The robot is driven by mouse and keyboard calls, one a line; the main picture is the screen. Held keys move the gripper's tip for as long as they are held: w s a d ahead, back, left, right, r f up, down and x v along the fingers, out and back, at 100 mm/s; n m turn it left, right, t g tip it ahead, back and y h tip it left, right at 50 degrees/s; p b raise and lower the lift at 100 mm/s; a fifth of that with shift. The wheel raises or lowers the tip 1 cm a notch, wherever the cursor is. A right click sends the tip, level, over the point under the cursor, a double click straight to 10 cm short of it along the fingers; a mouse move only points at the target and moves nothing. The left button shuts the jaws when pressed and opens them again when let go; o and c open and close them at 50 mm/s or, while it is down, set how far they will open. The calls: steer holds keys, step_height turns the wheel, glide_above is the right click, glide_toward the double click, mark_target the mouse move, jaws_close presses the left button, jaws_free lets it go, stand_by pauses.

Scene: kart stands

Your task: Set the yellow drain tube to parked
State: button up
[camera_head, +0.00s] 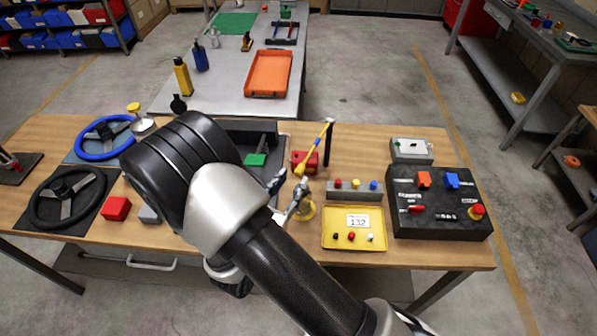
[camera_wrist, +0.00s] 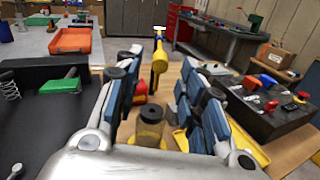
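The yellow drain tube (camera_head: 313,158) stands at a slant above the table, its upper end leaning to the right beside a black post (camera_head: 328,143). A red block (camera_head: 301,158) is at its lower part. In the wrist view the tube (camera_wrist: 159,62) rises between my fingers, farther out, with a pale tip on top. My gripper (camera_head: 288,190) is open, on the near side of the tube; in the wrist view its fingers (camera_wrist: 165,82) stand apart with nothing held. I cannot tell from these views how close the fingertips are to the tube.
A grey button bar (camera_head: 353,191), a yellow tray (camera_head: 345,243) and a black switch panel (camera_head: 408,224) lie to the right. Steering wheels (camera_head: 103,139) and a dark tray (camera_head: 268,132) are to the left.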

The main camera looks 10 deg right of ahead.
mark_target(296, 175)
steer(key=x, duration=0.5)
steer(key=shift+c, duration=0.6)
jaws_close()
